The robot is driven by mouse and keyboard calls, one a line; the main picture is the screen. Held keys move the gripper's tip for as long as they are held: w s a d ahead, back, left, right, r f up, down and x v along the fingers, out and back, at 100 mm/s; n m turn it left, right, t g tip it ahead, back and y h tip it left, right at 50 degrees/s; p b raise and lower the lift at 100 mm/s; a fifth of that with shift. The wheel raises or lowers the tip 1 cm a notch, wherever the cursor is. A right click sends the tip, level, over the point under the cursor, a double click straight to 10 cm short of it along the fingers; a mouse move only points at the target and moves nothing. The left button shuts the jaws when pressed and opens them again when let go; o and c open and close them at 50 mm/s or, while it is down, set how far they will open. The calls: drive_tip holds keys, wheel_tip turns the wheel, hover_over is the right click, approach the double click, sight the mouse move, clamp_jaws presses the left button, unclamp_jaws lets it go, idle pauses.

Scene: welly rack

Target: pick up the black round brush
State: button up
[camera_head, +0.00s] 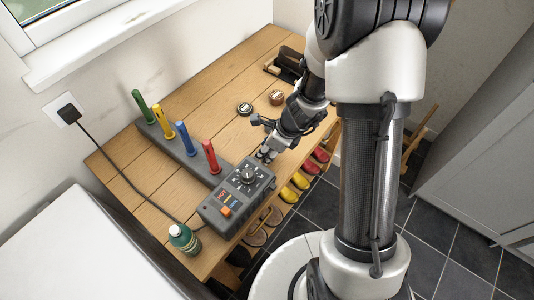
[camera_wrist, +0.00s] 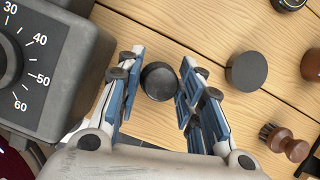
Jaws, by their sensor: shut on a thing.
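My gripper (camera_wrist: 160,82) points down at the wooden bench, beside the grey control box. Its blue-padded fingers are shut on a small dark round thing, the black round brush (camera_wrist: 159,80), seen from above. Its bristles do not show. In the head view my gripper (camera_head: 266,154) is at the bench's front part, just behind the control box, and the brush cannot be made out there. I cannot tell whether the brush touches the bench.
The grey control box (camera_head: 237,196) with a dial stands close by. A black disc (camera_wrist: 252,71) and a brown brush (camera_wrist: 285,140) lie to the right. Coloured handles (camera_head: 183,138) stand in a grey rack. A green container (camera_head: 184,239) is at the near end. Boots (camera_head: 289,193) sit below.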

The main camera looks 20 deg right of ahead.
drive_tip(key=shift+c, duration=1.2)
wheel_tip(320, 180, up, 20)
drive_tip(key=p, duration=1.2)
drive_tip(key=o, duration=0.5)
drive_tip(key=shift+c, duration=0.2)
drive_tip(key=c, duration=0.4)
